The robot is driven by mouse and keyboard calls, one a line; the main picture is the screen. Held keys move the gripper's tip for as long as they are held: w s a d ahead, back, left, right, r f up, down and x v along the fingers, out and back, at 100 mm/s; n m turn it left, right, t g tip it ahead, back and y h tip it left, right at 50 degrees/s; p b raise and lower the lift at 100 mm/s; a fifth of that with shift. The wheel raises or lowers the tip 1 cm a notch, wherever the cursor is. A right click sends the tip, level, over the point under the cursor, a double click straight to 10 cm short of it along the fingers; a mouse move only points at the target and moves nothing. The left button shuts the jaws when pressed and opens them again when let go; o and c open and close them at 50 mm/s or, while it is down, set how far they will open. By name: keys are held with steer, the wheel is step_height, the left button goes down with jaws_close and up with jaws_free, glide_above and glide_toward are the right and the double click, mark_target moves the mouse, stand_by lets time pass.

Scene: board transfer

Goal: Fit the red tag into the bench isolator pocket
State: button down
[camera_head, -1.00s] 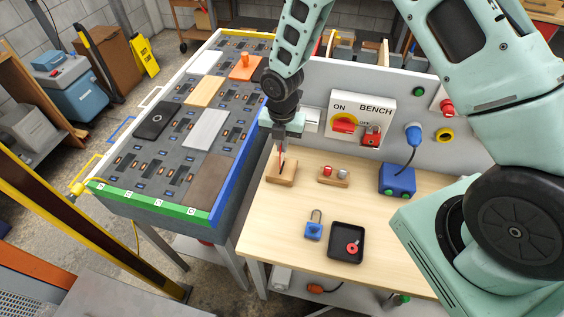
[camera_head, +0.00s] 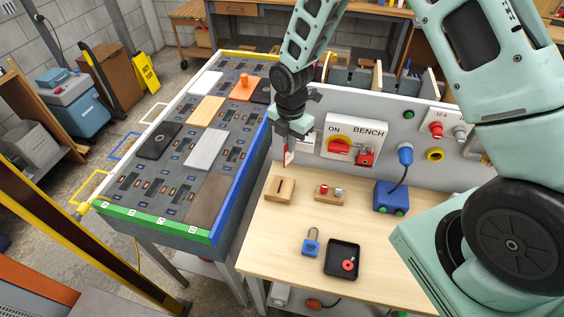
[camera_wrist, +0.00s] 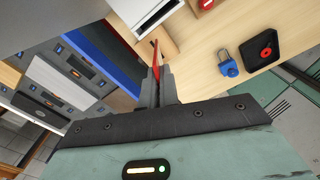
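The red tag (camera_head: 288,157) is upright in my gripper (camera_head: 291,138), above the slotted wooden block (camera_head: 281,190) and clear of it. In the wrist view the red tag (camera_wrist: 156,54) stands between the two dark fingers of my gripper (camera_wrist: 158,76), which are closed on it.
On the wooden bench (camera_head: 290,235) stand a small block with pegs (camera_head: 329,194), a blue box with a cable (camera_head: 391,196), a blue padlock (camera_head: 311,243) and a black tray (camera_head: 342,259) holding a red item. The dark board table (camera_head: 158,200) lies left.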

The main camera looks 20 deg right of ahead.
steer(key=w+d+r+m+p, duration=0.1)
steer(key=d+r+m, duration=0.1)
steer(key=r+m, duration=0.4)
steer(key=w+d+r+m+p, duration=0.1)
steer(key=d+r+m, duration=0.2)
steer(key=r+m, duration=0.3)
steer(key=shift+d+m, duration=0.25)
steer(key=shift+m, duration=0.35)
steer(key=shift+f, duration=0.15)
steer(key=shift+f+b, duration=2.05)
steer(key=shift+f, duration=0.8)
steer(key=shift+f+b, duration=1.1)
steer(key=shift+f, duration=0.6)
steer(key=c, duration=1.6)
jaws_free()
steer(key=shift+w+r, duration=0.1)
steer(key=shift+r, duration=0.05)
